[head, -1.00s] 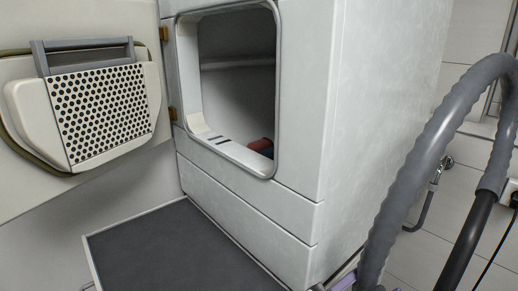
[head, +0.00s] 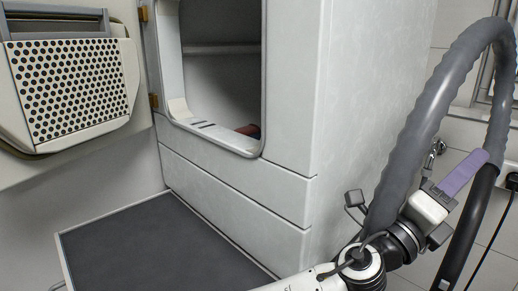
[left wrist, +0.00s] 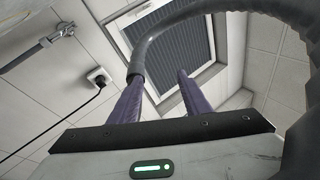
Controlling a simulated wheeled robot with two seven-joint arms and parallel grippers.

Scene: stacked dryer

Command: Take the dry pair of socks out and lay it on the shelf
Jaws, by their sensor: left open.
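The white dryer (head: 225,185) stands open in the middle of the head view. A small reddish piece of cloth (head: 249,130) shows at the lower right of its opening, mostly hidden by the rim; I cannot tell whether it is the socks. A dark grey pull-out shelf (head: 150,248) lies below the opening. My left gripper (head: 464,172) is to the right of the dryer, beside the grey hose, well away from the opening. In the left wrist view its two purple fingers (left wrist: 160,78) are apart with nothing between them. My right gripper is not in view.
The open dryer door (head: 75,85) with its perforated panel hangs at the left. A thick grey hose (head: 430,110) arches beside the dryer, close to my left arm. A wall socket with a plug (head: 513,180) is at the far right. The shelf surface is clear.

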